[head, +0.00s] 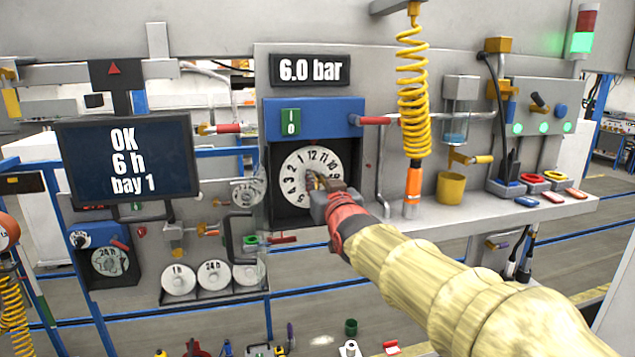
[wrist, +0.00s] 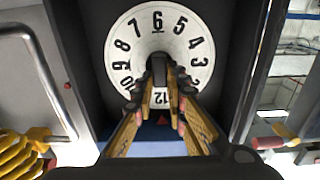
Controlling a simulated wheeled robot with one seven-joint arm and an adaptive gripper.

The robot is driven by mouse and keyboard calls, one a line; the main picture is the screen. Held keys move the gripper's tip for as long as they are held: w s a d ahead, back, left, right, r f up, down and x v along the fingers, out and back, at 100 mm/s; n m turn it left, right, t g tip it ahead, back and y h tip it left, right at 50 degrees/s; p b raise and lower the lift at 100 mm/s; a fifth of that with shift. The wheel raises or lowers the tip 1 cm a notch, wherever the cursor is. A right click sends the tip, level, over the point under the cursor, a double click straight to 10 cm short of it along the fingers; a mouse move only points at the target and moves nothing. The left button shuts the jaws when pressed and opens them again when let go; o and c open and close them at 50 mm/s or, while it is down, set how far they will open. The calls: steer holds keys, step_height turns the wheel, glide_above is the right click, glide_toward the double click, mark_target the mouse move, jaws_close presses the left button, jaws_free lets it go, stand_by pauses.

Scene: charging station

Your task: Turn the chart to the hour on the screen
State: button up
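The chart is a round white disc (head: 295,186) with black hour numbers, set in a dark case under a blue panel. It also shows in the wrist view (wrist: 127,48), upside down, with 12 at the bottom and 6 at the top. A small red triangle (wrist: 162,120) sits by the 12. A dark knob (wrist: 159,67) stands at the disc's centre. My gripper (wrist: 161,80) is at the disc, its fingertips on either side of the knob; whether they touch it is unclear. In the head view my gripper (head: 318,186) covers the disc's lower right. The screen (head: 127,160) reads "OK 6 h bay 1".
A sign (head: 310,69) reads "6.0 bar". A yellow coiled hose (head: 412,90) hangs right of the case. A shelf (head: 480,210) on the right holds a yellow cup (head: 450,188) and small tools. Spare discs (head: 178,279) stand at lower left.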

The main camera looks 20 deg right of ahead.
jaws_close()
